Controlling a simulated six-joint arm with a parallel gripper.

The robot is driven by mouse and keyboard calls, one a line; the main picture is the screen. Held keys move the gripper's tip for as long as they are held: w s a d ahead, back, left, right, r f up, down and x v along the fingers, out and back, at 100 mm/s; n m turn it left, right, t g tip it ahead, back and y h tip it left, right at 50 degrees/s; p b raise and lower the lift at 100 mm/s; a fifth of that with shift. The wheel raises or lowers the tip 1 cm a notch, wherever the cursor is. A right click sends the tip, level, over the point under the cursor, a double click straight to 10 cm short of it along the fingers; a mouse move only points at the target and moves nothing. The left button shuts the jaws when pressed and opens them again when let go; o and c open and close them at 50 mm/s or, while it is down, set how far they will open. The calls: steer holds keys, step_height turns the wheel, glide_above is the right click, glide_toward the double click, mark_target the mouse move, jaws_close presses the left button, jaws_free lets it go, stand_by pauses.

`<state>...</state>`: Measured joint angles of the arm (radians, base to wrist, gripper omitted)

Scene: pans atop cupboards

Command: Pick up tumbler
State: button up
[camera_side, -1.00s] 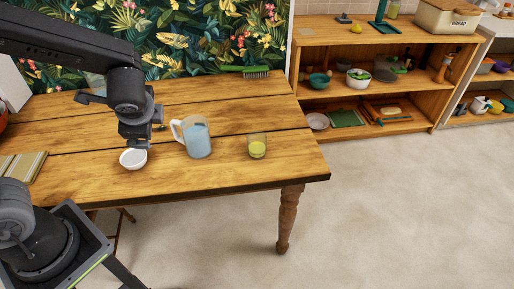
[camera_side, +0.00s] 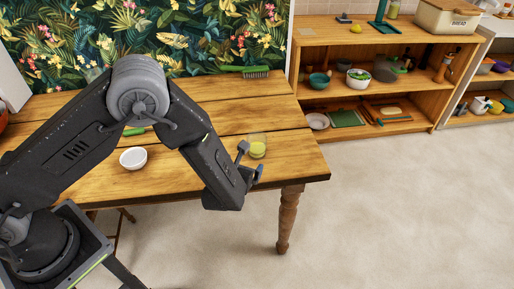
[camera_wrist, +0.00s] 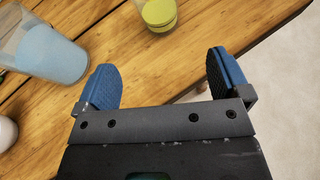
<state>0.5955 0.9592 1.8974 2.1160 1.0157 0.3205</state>
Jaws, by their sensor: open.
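The tumbler (camera_side: 257,149) is a small clear glass with yellow-green contents, standing upright near the right end of the wooden table. It also shows at the top of the wrist view (camera_wrist: 159,13), partly cut off by the frame edge. My gripper (camera_side: 251,164) is just in front of the tumbler in the side view, close to the table's front edge. In the wrist view its two blue fingers (camera_wrist: 162,80) are apart with only bare table between them. The tumbler lies beyond the fingertips, outside the jaws.
A clear jug with blue contents (camera_wrist: 50,50) stands left of the fingers; my arm hides it in the side view. A white bowl (camera_side: 133,158) sits further left on the table (camera_side: 160,182). A green brush (camera_side: 255,72) lies at the back. The table edge is close on the right.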

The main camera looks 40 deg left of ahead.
mark_target(253, 152)
steer(key=x, duration=1.2)
steer(key=shift+w+a+f, duration=0.15)
steer(key=shift+w+f, duration=0.05)
steer(key=shift+f, duration=0.15)
steer(key=shift+c, duration=0.4)
steer(key=c, duration=1.1)
steer(key=shift+c, duration=0.2)
steer(key=shift+r, duration=0.15)
step_height(253, 152, up, 10)
steer(key=s+a+r+n+g+y, duration=0.1)
steer(key=a+r+n+g+y, duration=0.1)
steer(key=a+n+g+y, duration=0.2)
steer(key=a+r+n+g+y, duration=0.2)
steer(key=a+n+g+y, duration=0.3)
steer(key=a+n, duration=0.4)
steer(key=shift+s+a+g, duration=0.35)
steer(key=shift+a+g, duration=0.05)
steer(key=shift+a, duration=0.1)
